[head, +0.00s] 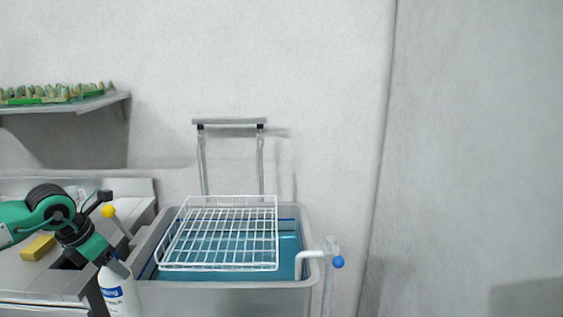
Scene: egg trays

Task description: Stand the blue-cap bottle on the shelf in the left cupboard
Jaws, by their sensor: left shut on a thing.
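A white bottle (118,292) with a blue label stands out at the lower left of the head view, its bottom cut off by the frame edge. My left gripper (117,269) is shut on the bottle near its top. The cap is hidden by the gripper, so its colour cannot be told. The bottle looks upright or slightly tilted, in front of the basin's left corner. My right gripper is not in view. No cupboard shows in this view.
A grey basin (304,232) with a blue inside carries a white wire rack (222,268). A tap with a blue knob (338,262) stands at its right. A yellow block (38,247) lies on the left counter. A wall shelf (100,102) holds egg trays. The right side is bare wall.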

